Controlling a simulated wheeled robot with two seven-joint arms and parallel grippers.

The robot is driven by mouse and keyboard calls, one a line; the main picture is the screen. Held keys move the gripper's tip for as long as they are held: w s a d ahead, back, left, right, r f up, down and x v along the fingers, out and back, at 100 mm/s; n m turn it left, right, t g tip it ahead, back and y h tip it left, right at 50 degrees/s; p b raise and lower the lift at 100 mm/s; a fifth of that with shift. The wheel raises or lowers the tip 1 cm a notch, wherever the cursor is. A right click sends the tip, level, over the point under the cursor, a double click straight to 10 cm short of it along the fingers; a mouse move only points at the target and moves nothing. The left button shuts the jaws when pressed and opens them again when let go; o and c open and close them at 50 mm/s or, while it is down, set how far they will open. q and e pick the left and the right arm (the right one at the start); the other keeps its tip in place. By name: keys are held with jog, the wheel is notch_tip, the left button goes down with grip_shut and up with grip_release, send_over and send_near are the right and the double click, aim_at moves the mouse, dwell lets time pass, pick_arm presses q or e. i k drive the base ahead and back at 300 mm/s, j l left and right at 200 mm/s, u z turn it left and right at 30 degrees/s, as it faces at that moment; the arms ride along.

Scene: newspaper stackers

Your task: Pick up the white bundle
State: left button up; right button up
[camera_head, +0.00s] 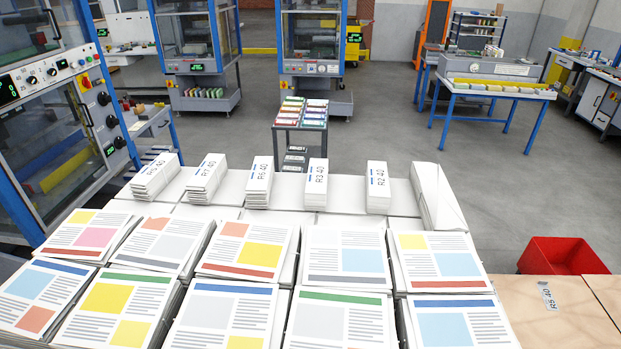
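Several white bundles stand in a row at the back of the stacked papers, each with a blue mark and a printed label. They seem to read R5 40 (155,174), R7 40 (206,178), R6 40 (259,183), R3 40 (316,184) and R2 40 (378,187). Neither of my grippers is in view.
Stacks of printed newspapers (340,318) with coloured blocks fill the foreground. A wooden surface with a label (550,315) lies at the right, with a red bin (562,256) behind it. A blue-framed machine (60,120) stands close at the left. Grey floor (390,110) is open behind.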

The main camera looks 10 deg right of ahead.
aim_at(202, 186)
jog(key=i+j, duration=0.1)
jog(key=j, duration=0.85)
jog(key=i+j, duration=0.15)
jog(key=j, duration=0.85)
jog(key=i, duration=0.05)
